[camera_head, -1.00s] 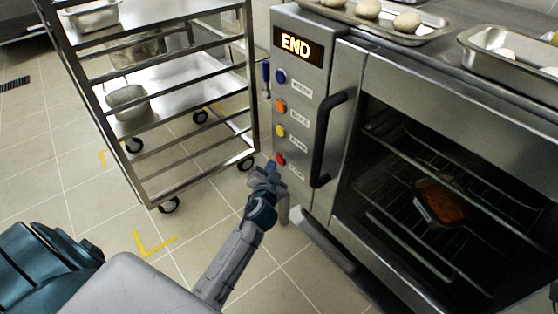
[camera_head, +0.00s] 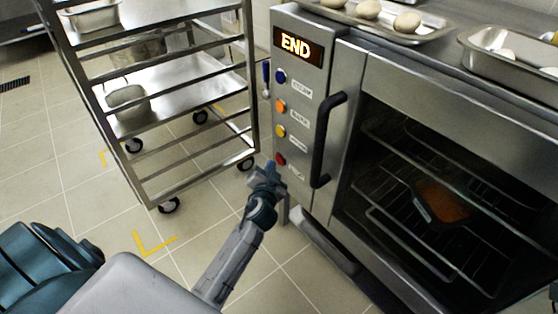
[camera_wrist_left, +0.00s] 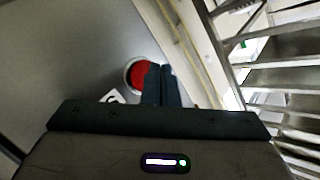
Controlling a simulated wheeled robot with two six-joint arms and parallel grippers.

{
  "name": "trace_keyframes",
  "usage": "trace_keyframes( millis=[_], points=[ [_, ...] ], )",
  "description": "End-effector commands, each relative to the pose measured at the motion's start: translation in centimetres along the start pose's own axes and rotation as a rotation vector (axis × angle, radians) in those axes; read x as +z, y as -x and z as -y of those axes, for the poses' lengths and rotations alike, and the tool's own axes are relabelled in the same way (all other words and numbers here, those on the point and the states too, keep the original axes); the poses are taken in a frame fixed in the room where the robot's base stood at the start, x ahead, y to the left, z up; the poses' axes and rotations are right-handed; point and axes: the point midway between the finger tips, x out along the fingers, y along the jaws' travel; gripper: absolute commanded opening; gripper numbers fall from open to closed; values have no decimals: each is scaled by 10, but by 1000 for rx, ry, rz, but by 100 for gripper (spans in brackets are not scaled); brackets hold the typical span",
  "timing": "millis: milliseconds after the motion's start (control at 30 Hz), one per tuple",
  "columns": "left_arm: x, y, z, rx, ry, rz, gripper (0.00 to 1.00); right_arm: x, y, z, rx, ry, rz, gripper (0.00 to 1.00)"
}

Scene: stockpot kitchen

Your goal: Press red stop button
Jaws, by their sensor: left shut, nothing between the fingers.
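The red stop button (camera_head: 280,160) is the lowest of several round buttons on the oven's control panel (camera_head: 296,178). In the left wrist view the red button (camera_wrist_left: 138,74) shows with a pale ring around it, partly covered by my fingers. My left gripper (camera_head: 271,166) is shut and empty, its tips close to the red button. The fingers also show in the left wrist view (camera_wrist_left: 160,74); I cannot tell whether they touch the button. The display (camera_head: 297,46) reads END. My right gripper is not in view.
The oven door handle (camera_head: 327,140) stands out just right of the buttons. A metal rack trolley (camera_head: 150,187) on wheels stands to the left. A filled pan (camera_head: 425,209) sits on a rack inside the oven. Trays (camera_head: 436,32) with pale dough lie on top.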

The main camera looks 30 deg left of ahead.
Motion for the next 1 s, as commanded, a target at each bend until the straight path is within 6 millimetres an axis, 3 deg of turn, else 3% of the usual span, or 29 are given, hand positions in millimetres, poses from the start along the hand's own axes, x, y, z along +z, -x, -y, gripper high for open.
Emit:
trace_keyframes(
  millis=[1000],
  points=[
    [-4, -6, -4, 0, -1, 0, 0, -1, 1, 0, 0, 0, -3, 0]
  ],
)
